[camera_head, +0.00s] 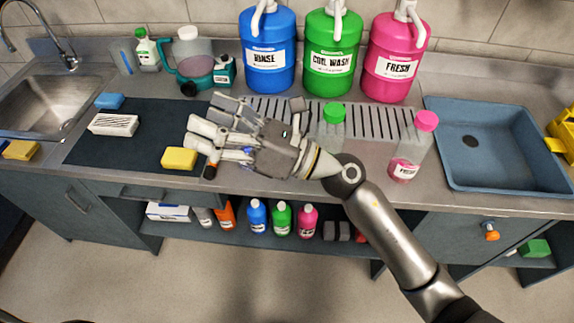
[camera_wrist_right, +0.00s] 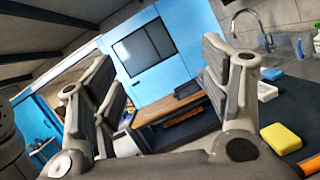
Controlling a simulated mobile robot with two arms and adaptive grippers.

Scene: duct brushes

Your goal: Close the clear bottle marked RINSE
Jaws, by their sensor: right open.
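My right gripper (camera_head: 208,124) is open and empty above the counter, its fingers pointing left; its two fingers also show in the wrist view (camera_wrist_right: 160,80). A clear bottle marked RINSE is not visible; my right gripper and wrist hide part of the counter. A small blue patch (camera_head: 248,150) shows between the gripper's parts; I cannot tell what it belongs to. A clear bottle with a green cap (camera_head: 334,112) stands behind my wrist, its lower part hidden. A clear bottle marked FRESH (camera_head: 405,165) has a pink cap on. My left gripper is not in view.
Large jugs stand at the back: blue RINSE (camera_head: 267,70), green COIL WASH (camera_head: 332,80) and pink FRESH (camera_head: 396,45). A yellow sponge (camera_head: 179,158) and white brush (camera_head: 113,124) lie on the dark mat (camera_head: 150,118). A blue tray (camera_head: 500,185) is at the right.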

